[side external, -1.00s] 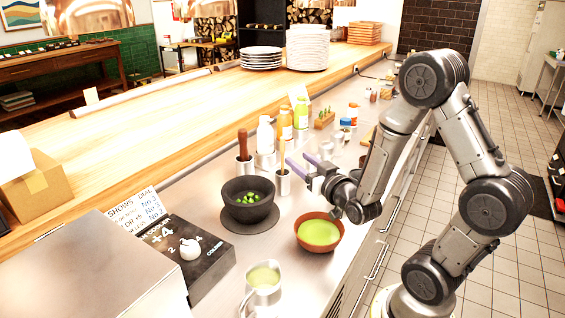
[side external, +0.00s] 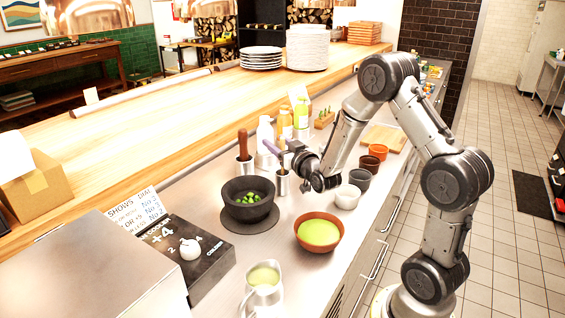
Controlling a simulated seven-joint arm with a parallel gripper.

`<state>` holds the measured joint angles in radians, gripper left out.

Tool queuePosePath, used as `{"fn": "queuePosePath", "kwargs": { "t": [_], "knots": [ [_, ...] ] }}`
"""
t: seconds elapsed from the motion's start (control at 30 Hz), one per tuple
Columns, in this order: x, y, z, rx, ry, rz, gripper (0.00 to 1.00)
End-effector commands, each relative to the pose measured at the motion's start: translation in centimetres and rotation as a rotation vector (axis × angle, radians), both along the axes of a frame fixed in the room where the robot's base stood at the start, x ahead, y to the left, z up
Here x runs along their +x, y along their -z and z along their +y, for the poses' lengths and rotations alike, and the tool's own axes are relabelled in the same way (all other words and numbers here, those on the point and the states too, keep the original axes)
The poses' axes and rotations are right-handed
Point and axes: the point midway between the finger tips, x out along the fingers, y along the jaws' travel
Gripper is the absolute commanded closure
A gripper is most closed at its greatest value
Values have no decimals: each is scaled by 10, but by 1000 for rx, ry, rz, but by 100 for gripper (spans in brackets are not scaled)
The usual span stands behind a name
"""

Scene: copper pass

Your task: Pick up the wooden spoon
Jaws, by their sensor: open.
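A thick brown wooden handle (side external: 242,143) stands upright in a metal cup (side external: 244,165) behind the dark mortar. I cannot tell whether it is the wooden spoon. A second metal cup (side external: 282,184) stands to its right, with a small brownish upright piece just above its rim, too small to identify. My gripper (side external: 273,148), with purple fingers, is open and points left just above this second cup. The fingers overlap the area over the cup, and I cannot tell whether they are around the upright piece or touching it.
A dark mortar with green pieces (side external: 247,204) and a terracotta bowl of green soup (side external: 319,232) stand in front. Bottles (side external: 285,124) stand close behind my gripper. A white bowl (side external: 347,197) and darker cups (side external: 360,179) are to the right. A metal jug (side external: 262,288) is nearest.

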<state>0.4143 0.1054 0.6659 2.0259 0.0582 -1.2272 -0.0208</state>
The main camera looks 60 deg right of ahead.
Motion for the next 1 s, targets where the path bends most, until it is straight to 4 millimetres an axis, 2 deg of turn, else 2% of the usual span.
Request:
{"fn": "queuePosePath", "kwargs": {
  "t": [0.23,0.5,0.53,1.0],
  "knots": [
    [1,0,-1,0,0,0,48],
    [1,0,0,0,0,0,97],
    [1,0,0,0,0,0,100],
    [1,-3,0,0,0,-1,100]
  ]
}}
